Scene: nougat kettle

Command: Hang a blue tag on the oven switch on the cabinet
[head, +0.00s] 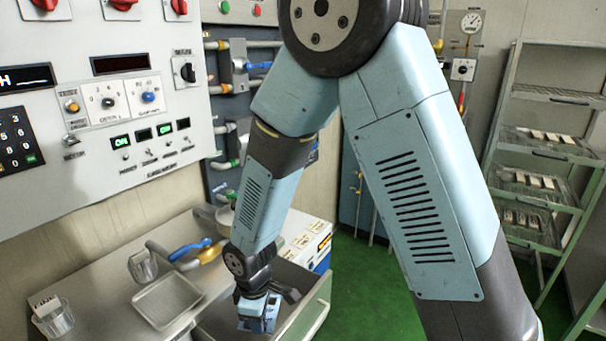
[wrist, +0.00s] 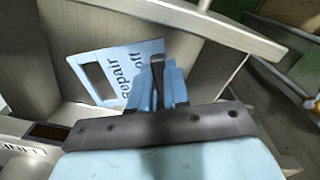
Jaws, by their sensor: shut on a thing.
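My gripper (head: 262,296) points down over the open drawer (head: 318,305) at the table's front. It is shut on a blue tag (head: 258,316). In the wrist view the blue tag (wrist: 135,62) shows a rectangular hole and the dark words "Repair off". The fingers (wrist: 166,82) are at the tag's right end. The grey cabinet (head: 60,190) at the upper left carries several switches. A black rotary switch (head: 187,72) is near its right edge. Two more dials (head: 109,102) sit on a white plate. Their labels are too small to read, so I cannot tell which is the oven switch.
A metal tray (head: 168,300), a clear cup with cards (head: 54,318), another clear container (head: 143,267) and a blue-and-yellow handled tool (head: 190,252) are on the table. A white box (head: 307,240) stands behind the drawer. Green shelves (head: 545,150) stand at right.

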